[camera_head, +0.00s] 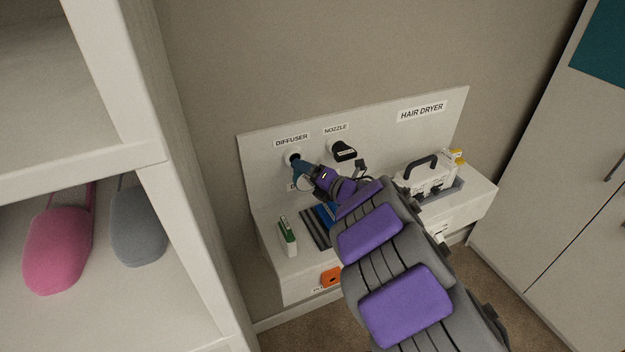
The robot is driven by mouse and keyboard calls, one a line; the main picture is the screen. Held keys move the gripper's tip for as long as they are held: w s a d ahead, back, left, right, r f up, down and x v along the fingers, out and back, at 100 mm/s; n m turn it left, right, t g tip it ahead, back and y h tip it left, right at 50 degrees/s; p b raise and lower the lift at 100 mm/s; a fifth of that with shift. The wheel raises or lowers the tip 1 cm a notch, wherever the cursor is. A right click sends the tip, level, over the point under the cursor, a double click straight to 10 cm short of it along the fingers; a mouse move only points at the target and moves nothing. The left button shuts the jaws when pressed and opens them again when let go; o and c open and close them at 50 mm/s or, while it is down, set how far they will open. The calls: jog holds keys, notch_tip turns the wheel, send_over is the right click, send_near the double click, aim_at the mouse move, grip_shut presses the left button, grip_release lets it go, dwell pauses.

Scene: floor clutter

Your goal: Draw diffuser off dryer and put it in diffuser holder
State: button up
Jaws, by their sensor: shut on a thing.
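A dark round diffuser holder (294,157) is on the upright white panel, under the label DIFFUSER. My gripper (309,177) is right in front of it, at the end of my grey and purple arm. A blue object (325,214) lies on the shelf below, partly hidden by my arm. I cannot make out the dryer for certain.
A black nozzle (343,150) hangs under the NOZZLE label, close to the right of my gripper. A green and white box (287,236), an orange item (331,277) and a white case with a black handle (428,175) are around the shelf. A white shelf unit (185,190) stands at left.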

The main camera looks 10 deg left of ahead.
jog(key=shift+w+a, duration=0.3)
jog(key=shift+w, duration=0.5)
jog(key=shift+a, duration=0.15)
jog(key=shift+r, duration=0.15)
jog(key=shift+b, duration=0.55)
dwell(1.2)
jog(key=shift+w+a, duration=0.4)
jog(key=shift+w, duration=0.2)
jog(key=shift+w+a, duration=0.4)
jog(key=shift+w, duration=0.2)
jog(key=o, duration=1.4)
jog(key=p+v, duration=0.2)
jog(key=v, duration=1.5)
jog(key=shift+s+d, duration=0.1)
